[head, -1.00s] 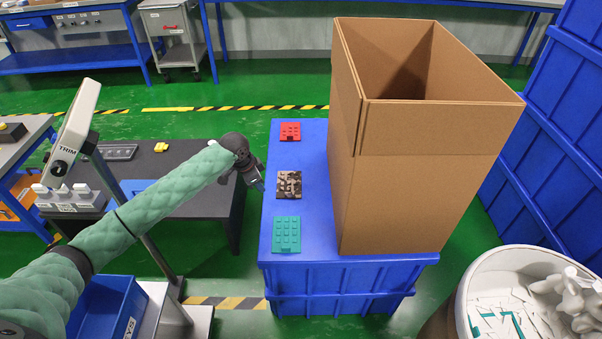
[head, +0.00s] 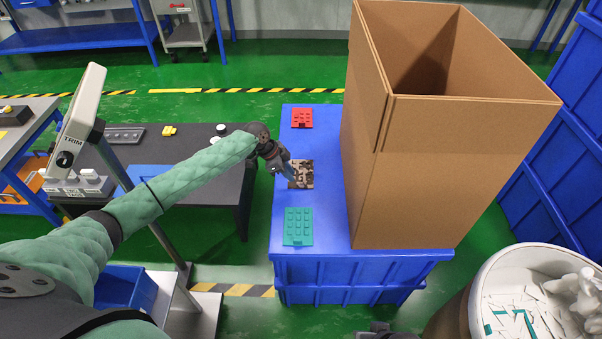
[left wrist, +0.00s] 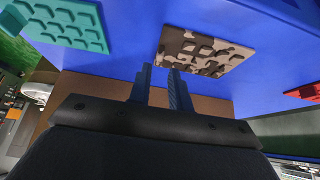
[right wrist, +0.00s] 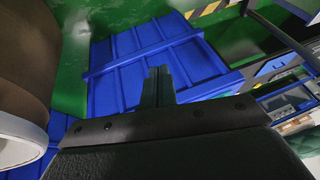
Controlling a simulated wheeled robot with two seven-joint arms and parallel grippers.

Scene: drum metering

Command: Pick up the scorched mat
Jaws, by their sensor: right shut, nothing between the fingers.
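The scorched mat (head: 302,175) is a small studded square mottled in brown, black and beige. It lies flat on the blue crate top (head: 330,215), between a red mat and a teal mat. My left gripper (head: 287,171) is at its left edge, partly covering it. In the left wrist view the mat (left wrist: 205,52) lies just beyond the fingers (left wrist: 160,72), which stand apart with nothing between them; I cannot tell whether they touch it. My right gripper (right wrist: 158,72) is shut and empty in the right wrist view, with the crate's side beyond it.
A tall open cardboard box (head: 420,170) fills the right of the crate top. The red mat (head: 302,118) lies behind and the teal mat (head: 298,226) in front. A round bin of scraps (head: 490,300) stands at lower right. A dark table (head: 215,185) stands left.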

